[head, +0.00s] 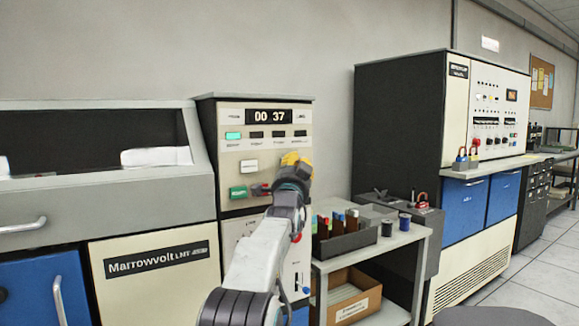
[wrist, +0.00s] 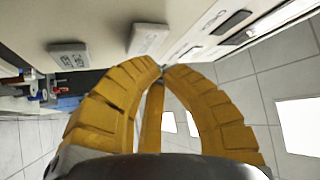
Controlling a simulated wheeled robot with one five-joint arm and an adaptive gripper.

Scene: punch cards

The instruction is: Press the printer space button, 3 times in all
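The printer's control panel (head: 240,145) stands left of centre in the head view, its counter (head: 269,116) reading 00 37. Labels are too small to read, so I cannot tell which is the space button. My gripper (head: 291,158) is in front of the panel's right side and hides part of it. In the wrist view my yellow fingers (wrist: 162,70) meet at the tips, empty. A pale button (wrist: 148,40) lies just beyond them; contact cannot be told.
Another pale button (wrist: 68,55) shows in the wrist view. A side table (head: 405,237) with a dark tray of several card decks stands right of the panel. A card box (head: 350,303) sits on its lower shelf. A tall cabinet (head: 400,130) stands further right.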

